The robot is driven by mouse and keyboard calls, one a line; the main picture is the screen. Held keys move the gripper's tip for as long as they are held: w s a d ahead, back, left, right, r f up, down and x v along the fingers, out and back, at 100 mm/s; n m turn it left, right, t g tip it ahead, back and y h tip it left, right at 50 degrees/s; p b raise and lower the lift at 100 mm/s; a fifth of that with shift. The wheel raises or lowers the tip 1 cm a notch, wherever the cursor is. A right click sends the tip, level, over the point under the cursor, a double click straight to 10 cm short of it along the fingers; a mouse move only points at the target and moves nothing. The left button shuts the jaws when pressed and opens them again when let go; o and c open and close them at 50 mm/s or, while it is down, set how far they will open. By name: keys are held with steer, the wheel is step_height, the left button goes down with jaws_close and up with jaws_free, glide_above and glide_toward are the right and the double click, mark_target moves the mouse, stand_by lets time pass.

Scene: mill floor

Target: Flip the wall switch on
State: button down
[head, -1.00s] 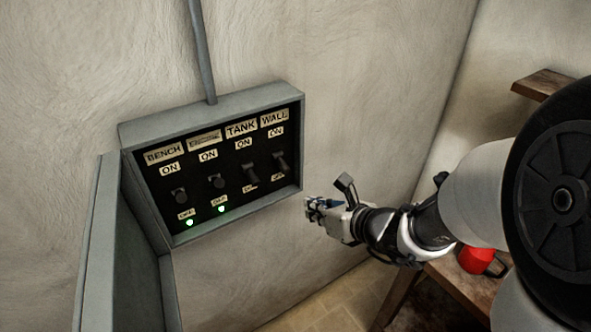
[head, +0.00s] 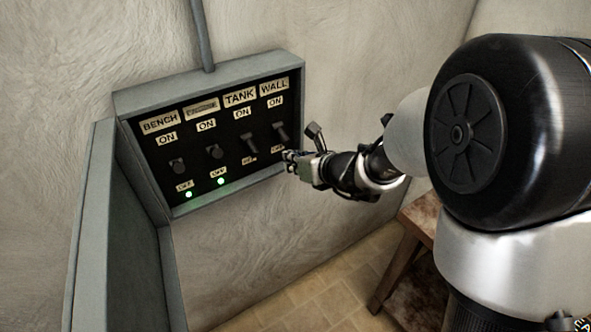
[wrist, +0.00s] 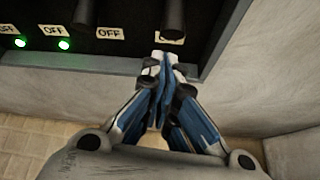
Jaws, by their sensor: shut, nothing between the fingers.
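The WALL switch (head: 280,132) is the rightmost dark lever on the switch panel (head: 207,151), under the WALL label, with ON above it and a partly covered label below. Its lever also shows at the top of the wrist view (wrist: 172,18). I cannot tell surely which way it is set; I see no lit lamp under it. My gripper (head: 291,156) is shut and empty at the panel's lower right edge, just below the WALL lever. In the wrist view its fingertips (wrist: 160,62) are together below that lever's label; contact cannot be told.
The TANK lever (head: 249,143) is just left of WALL. The BENCH switch (head: 177,165) and a switch with an unreadable label (head: 215,152) have green lamps below. The open panel door (head: 95,230) hangs left. A wooden table (head: 413,250) stands at lower right.

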steer(key=shift+w+r, duration=0.2)
steer(key=shift+r, duration=0.1)
steer(key=shift+s+r+p, duration=0.1)
steer(key=shift+r+p, duration=0.1)
steer(key=shift+p, duration=1)
